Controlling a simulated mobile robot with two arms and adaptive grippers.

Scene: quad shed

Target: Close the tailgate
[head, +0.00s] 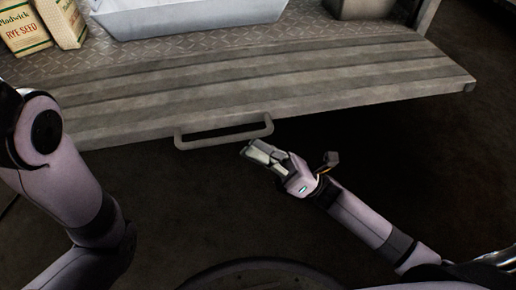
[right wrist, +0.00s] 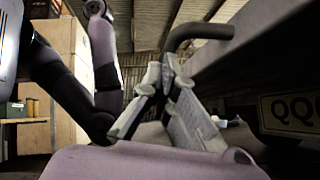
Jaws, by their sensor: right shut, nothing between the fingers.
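The tailgate (head: 330,80) is folded down, a flat ribbed grey panel sticking out toward me in the head view. Its bar handle (head: 225,138) is on the front edge; the handle also shows in the right wrist view (right wrist: 203,32), beside the dark tailgate edge (right wrist: 265,42). My right gripper (head: 248,150) is shut and empty, just in front of and below the handle's right end. In the right wrist view its fingertips (right wrist: 165,72) come close under the bent end of the handle; I cannot tell whether they touch. My left arm shows at the left, its gripper out of view.
On the bed behind the tailgate are a pale tray (head: 190,22), seed packets (head: 22,30) and a grey container (head: 362,8). A number plate (right wrist: 290,112) is below the tailgate. The dark floor (head: 430,170) right of my forearm is clear.

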